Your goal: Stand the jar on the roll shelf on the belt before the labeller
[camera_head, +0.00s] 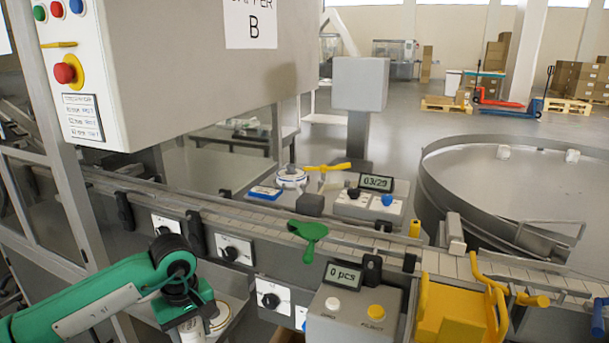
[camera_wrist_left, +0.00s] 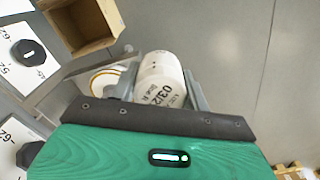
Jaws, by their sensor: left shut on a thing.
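The jar (camera_wrist_left: 160,82) is a white cylinder with dark printed characters, seen in the left wrist view. My left gripper (camera_wrist_left: 162,70) is shut on it, with one finger on each side. In the head view my left gripper (camera_head: 208,318) is low at the lower left, in front of and below the belt (camera_head: 340,241); the green wrist hides much of it. A pale shelf (camera_head: 236,283) lies beside it below the belt. A white roll-like thing with a yellow ring (camera_wrist_left: 105,78) is left of the jar in the wrist view. My right gripper is out of view.
Control panels with knobs (camera_head: 235,250) line the belt's front. A green scoop-like thing (camera_head: 308,234) sits at the belt edge. A grey counter box (camera_head: 350,310) and yellow fixture (camera_head: 455,305) stand right. An open brown box (camera_wrist_left: 80,25) is near the gripper.

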